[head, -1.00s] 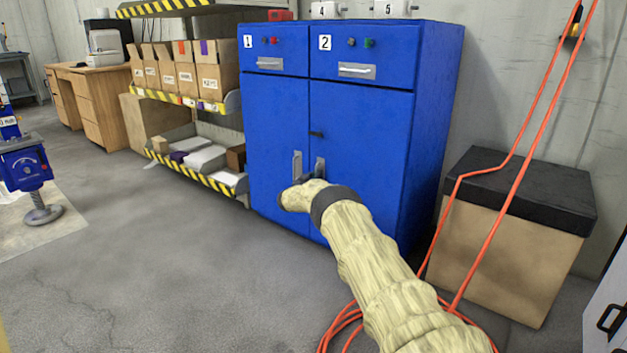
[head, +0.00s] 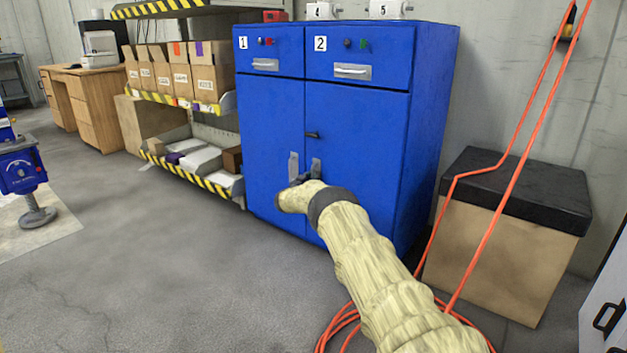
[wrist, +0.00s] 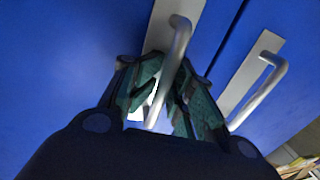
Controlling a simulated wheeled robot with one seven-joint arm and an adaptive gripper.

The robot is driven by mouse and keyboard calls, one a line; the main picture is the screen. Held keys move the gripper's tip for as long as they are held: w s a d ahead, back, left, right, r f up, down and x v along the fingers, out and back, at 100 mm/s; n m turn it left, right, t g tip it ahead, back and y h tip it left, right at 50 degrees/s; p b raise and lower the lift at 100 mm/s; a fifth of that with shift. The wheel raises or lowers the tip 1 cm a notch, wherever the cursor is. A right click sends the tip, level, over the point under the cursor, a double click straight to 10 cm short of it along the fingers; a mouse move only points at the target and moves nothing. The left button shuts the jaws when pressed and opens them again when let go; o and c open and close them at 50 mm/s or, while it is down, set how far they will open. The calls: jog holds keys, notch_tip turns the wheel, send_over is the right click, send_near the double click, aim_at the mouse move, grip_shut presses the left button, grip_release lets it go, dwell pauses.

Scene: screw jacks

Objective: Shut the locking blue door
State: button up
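The blue cabinet (head: 424,130) has two lower doors. The left door (head: 270,125) and the right door (head: 360,150) look flush at the centre seam. A small dark latch (head: 313,134) sits on the right door beside the seam. The left door's grey handle (head: 294,165) is free. My gripper (head: 308,181) is at the right door's handle (head: 316,167), and my wrist hides its lower part. In the wrist view, the green fingers of my gripper (wrist: 168,88) close in on both sides of that handle (wrist: 180,42). The other handle (wrist: 262,88) is to the right there.
Two drawers numbered 1 and 2 are above the doors. A striped shelf with boxes (head: 205,82) stands left of the cabinet. A box with a black lid (head: 505,230) and orange cables (head: 500,210) are to the right.

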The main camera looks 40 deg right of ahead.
jog(key=shift+a, duration=0.2)
jog(key=v, duration=1.1)
jog(key=shift+a, duration=0.4)
jog(key=shift+s, duration=0.1)
dwell(0.4)
